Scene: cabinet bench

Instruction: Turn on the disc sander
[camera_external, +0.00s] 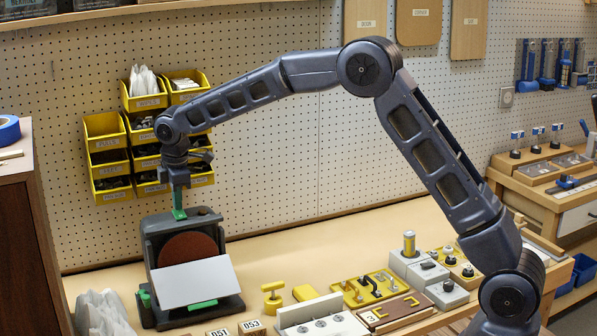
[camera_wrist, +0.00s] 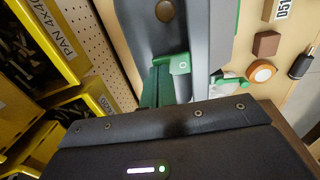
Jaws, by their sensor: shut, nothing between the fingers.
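The disc sander (camera_external: 215,217) stands on the bench at the left in the external view. It has a dark grey housing, a reddish-brown disc (camera_external: 188,248), a tilted pale plate (camera_external: 194,283) in front and green parts low down (camera_external: 203,304). My gripper (camera_external: 179,213) points down at the top left of the housing, its green fingers shut and empty. In the wrist view the fingers (camera_wrist: 168,80) lie close beside the grey housing (camera_wrist: 150,25); I cannot tell whether they touch. A green knob (camera_wrist: 232,81) shows to their right. I cannot make out a power switch.
Yellow bins (camera_external: 108,155) hang on the pegboard just behind and left of my wrist; they also show in the wrist view (camera_wrist: 45,50). Several blocks, labels and a yellow tray (camera_external: 365,289) occupy the bench to the right. The bench behind them (camera_external: 310,240) is clear.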

